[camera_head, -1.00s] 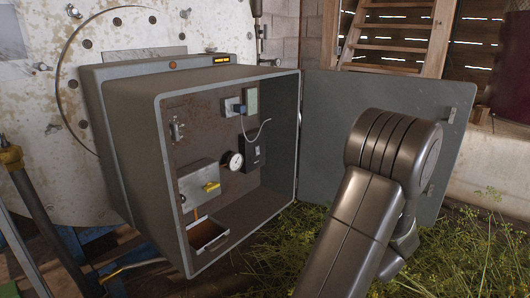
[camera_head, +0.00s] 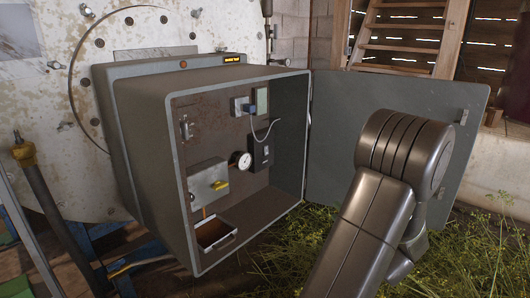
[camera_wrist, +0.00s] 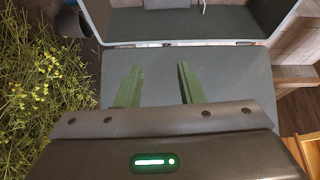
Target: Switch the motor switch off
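The open grey cabinet (camera_head: 145,130) holds several fittings on its brown back panel. A grey box with a yellow handle (camera_head: 221,185) sits low on the panel. A small dark box (camera_head: 260,152), perhaps a switch, is to the right of a round white gauge (camera_head: 241,160). I cannot tell which fitting is the motor switch. In the wrist view my gripper (camera_wrist: 158,75) shows two green fingers held apart with nothing between them. It faces the grey door, away from the fittings. In the head view my arm hides the gripper.
The cabinet door (camera_head: 340,130) stands swung open to the right, behind my arm. A blue plug with a grey cable (camera_head: 251,110) is high on the panel. An open tray (camera_head: 214,236) is at the cabinet's bottom. Loose green plants (camera_head: 290,245) cover the floor in front.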

